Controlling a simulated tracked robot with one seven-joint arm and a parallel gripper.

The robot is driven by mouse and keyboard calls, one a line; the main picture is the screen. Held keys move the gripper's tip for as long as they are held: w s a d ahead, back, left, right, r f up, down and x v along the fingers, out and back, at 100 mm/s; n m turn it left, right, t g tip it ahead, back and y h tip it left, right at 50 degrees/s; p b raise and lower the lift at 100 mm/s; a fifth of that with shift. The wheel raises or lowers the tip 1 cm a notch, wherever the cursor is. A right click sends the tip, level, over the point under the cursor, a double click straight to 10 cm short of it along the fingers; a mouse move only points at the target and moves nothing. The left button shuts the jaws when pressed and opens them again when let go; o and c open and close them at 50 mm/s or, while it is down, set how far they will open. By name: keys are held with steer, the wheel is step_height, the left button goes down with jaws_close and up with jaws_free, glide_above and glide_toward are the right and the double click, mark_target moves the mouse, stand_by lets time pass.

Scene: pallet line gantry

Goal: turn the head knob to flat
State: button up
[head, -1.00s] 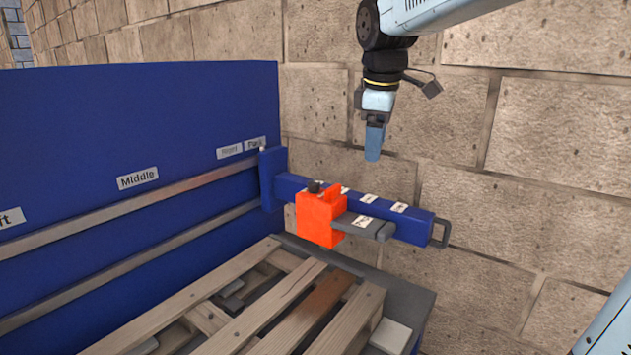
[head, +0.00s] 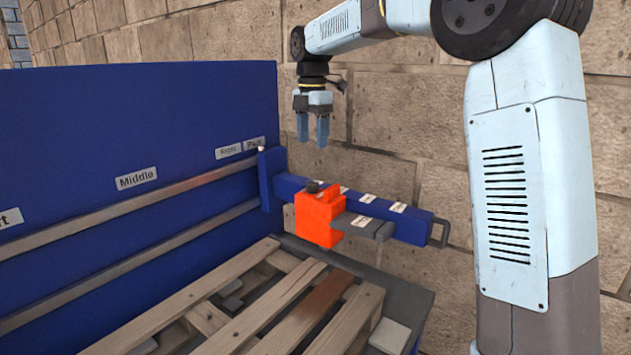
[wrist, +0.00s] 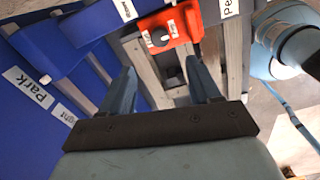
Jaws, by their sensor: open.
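The orange head block (head: 319,217) sits on the blue gantry beam (head: 403,224) in the head view. The dark head knob (head: 313,187) is on its top; in the wrist view the round black knob (wrist: 156,40) lies between small white labels on the orange block (wrist: 174,30). The label writing is too small to read surely. My gripper (head: 313,143) points down, above the block and apart from it. Its two blue fingers are open with nothing between them; they also show in the wrist view (wrist: 163,78).
A wooden pallet (head: 262,318) lies below the beam. A blue panel (head: 90,130) with rails and labels such as Middle and Park stands at the left. A stone wall (head: 400,115) is behind. The air between my gripper and the block looks clear.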

mark_target(313, 181)
step_height(313, 181, down, 12)
steer(key=shift+f, duration=0.15)
stand_by(0.3)
steer(key=c, duration=1)
steer(key=shift+d, duration=0.2)
steer(key=shift+c, duration=0.2)
steer(key=shift+a, duration=0.15)
